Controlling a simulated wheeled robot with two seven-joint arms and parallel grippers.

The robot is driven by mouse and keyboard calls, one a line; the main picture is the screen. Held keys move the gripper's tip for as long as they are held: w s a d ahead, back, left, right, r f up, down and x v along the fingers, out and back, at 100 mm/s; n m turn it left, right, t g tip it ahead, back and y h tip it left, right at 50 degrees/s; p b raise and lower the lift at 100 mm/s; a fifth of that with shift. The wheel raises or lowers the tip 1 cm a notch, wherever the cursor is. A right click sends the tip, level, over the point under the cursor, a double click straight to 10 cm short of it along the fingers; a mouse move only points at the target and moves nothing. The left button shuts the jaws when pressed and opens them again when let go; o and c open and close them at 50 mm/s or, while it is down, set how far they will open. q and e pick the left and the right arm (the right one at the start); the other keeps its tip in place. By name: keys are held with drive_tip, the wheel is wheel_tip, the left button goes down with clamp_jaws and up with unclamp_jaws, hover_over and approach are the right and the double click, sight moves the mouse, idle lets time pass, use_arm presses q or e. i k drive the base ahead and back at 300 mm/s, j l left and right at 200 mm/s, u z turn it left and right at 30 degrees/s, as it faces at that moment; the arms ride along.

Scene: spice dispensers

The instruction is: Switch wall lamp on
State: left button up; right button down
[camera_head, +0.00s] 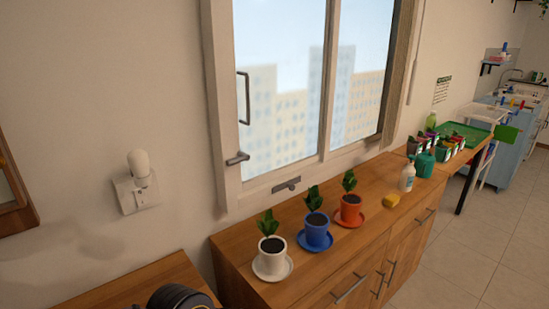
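The wall lamp (139,165) is a small white rounded bulb on a white square wall plate (136,191), fixed to the wall left of the window. The bulb looks dull white and I see no glow around it. A small raised part on the plate, right of the bulb's base, may be a switch; it is too small to tell its position. Neither of my grippers' fingers shows. A rounded black part with a yellow mark at the bottom edge, below the lamp, seems to be part of my arm.
A wooden surface (120,290) lies below the lamp. A wooden cabinet (300,277) under the window bears white (272,256), blue (316,231) and orange (350,211) plant pots, a yellow sponge (391,201) and a spray bottle (407,178). A wooden frame (14,195) hangs at far left.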

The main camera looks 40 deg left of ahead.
sight(140, 194)
drive_tip(key=u, duration=2.2)
